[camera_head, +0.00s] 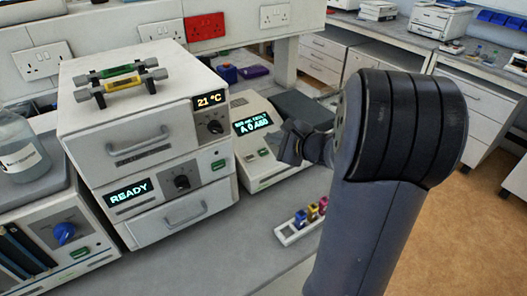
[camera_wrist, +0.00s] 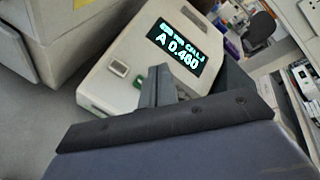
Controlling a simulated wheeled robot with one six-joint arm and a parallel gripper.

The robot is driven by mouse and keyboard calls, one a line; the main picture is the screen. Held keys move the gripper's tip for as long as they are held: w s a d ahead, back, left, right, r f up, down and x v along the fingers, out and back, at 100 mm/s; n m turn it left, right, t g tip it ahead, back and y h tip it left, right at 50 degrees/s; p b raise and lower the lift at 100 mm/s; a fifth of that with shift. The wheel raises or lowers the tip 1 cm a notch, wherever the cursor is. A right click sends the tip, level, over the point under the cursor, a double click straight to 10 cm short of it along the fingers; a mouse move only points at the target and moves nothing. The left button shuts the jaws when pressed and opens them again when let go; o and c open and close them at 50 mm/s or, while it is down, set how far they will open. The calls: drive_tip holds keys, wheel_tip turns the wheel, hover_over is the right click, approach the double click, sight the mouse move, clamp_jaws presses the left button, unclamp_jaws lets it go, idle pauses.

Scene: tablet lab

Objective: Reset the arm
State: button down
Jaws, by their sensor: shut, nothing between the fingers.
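My gripper (camera_head: 291,142) is shut and empty. In the head view it is partly hidden behind my own raised arm, in front of the white instrument (camera_head: 262,165) with the display reading about A 0.460. In the wrist view, the dark gripper parts (camera_wrist: 158,88) cover the lower middle, and the same instrument (camera_wrist: 125,82) is behind them. I cannot tell how far the gripper is from its casing.
A small white rack (camera_head: 290,234) with coloured cuvettes sits on the bench near my arm. A glass bottle (camera_head: 20,150) stands far left. Bare bench (camera_head: 215,255) lies in front.

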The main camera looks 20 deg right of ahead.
drive_tip(key=shift+f, duration=0.1)
drive_tip(key=shift+w+a+f+b, duration=0.1)
drive_tip(key=shift+w+f+b, duration=0.1)
drive_tip(key=shift+f+b, duration=0.25)
drive_tip(key=shift+w+f+b, duration=0.15)
drive_tip(key=shift+f+b, duration=0.15)
drive_tip(key=shift+f, duration=0.2)
drive_tip(key=shift+r+p, duration=0.4)
drive_tip(key=shift+p, duration=1.3)
drive_tip(key=shift+p, duration=0.45)
drive_tip(key=r+p, duration=0.1)
drive_tip(key=s+r, duration=0.1)
drive_tip(key=r, duration=0.1)
drive_tip(key=s+r+p, duration=0.1)
drive_tip(key=shift+s+d+r+p, duration=0.15)
drive_tip(key=shift+d+r+p, duration=0.15)
drive_tip(key=shift+r, duration=0.1)
drive_tip(key=shift+f, duration=0.15)
